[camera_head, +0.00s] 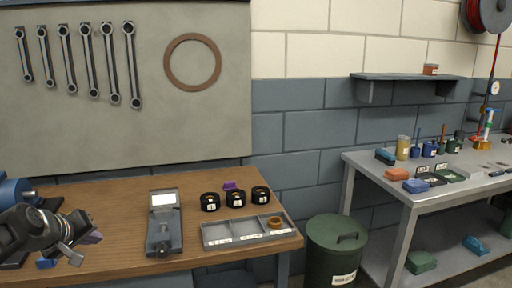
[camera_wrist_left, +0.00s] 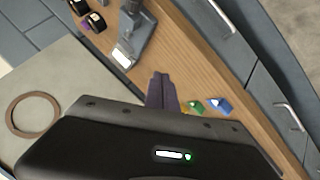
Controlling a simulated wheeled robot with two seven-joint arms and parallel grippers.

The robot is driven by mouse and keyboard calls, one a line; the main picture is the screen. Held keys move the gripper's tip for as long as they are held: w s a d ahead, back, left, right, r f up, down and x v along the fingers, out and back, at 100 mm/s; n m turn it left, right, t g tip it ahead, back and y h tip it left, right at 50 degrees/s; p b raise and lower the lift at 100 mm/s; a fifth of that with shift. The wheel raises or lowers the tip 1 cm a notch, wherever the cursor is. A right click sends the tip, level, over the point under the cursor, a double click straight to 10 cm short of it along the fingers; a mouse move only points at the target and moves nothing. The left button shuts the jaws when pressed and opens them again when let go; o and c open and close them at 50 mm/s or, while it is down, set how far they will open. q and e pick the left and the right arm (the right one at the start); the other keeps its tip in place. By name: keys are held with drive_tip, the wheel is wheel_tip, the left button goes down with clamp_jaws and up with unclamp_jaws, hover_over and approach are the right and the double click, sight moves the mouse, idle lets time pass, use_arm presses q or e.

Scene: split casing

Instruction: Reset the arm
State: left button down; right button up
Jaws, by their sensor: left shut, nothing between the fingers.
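My left gripper (camera_head: 92,238) is at the lower left of the head view, over the left part of the wooden workbench (camera_head: 115,210). In the left wrist view its dark fingers (camera_wrist_left: 162,92) are together with nothing between them. The gripper is left of the grey device with a white label (camera_head: 164,222) and apart from it. That device also shows at the top of the left wrist view (camera_wrist_left: 137,35). My right gripper is in neither view.
Several black numbered cups (camera_head: 236,199), a purple piece (camera_head: 229,185) and a grey divided tray (camera_head: 216,236) are on the bench. Small green (camera_wrist_left: 195,106) and blue (camera_wrist_left: 219,105) pieces lie near the fingers. A green bin (camera_head: 335,240) stands between bench and grey table (camera_head: 375,176).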

use_arm(q)
drive_tip(key=s+d+f+m+g+h, duration=0.1)
drive_tip(key=d+f, duration=0.4)
drive_tip(key=f, duration=0.5)
drive_tip(key=d+f+m+p, duration=0.1)
drive_tip(key=d+f, duration=0.4)
drive_tip(key=f, duration=0.4)
drive_tip(key=s+d+f+m+g+h, duration=0.1)
drive_tip(key=d+f, duration=0.5)
drive_tip(key=f, duration=0.4)
drive_tip(key=s+d+f+m+g+h, duration=0.1)
drive_tip(key=s+d+f+g, duration=0.1)
drive_tip(key=s+d+f, duration=0.3)
drive_tip(key=s+d+f+m+g+h+p, duration=0.1)
drive_tip(key=s+d+f+g, duration=0.1)
drive_tip(key=s+d+f, duration=0.3)
drive_tip(key=s+d+f+m+g, duration=0.2)
drive_tip(key=s+d+f, duration=0.3)
drive_tip(key=s+d, duration=0.5)
drive_tip(key=s+g, duration=0.1)
drive_tip(key=s, duration=0.4)
drive_tip(key=shift+s+d+f+h+p, duration=0.3)
drive_tip(key=shift+f+h+p, duration=0.1)
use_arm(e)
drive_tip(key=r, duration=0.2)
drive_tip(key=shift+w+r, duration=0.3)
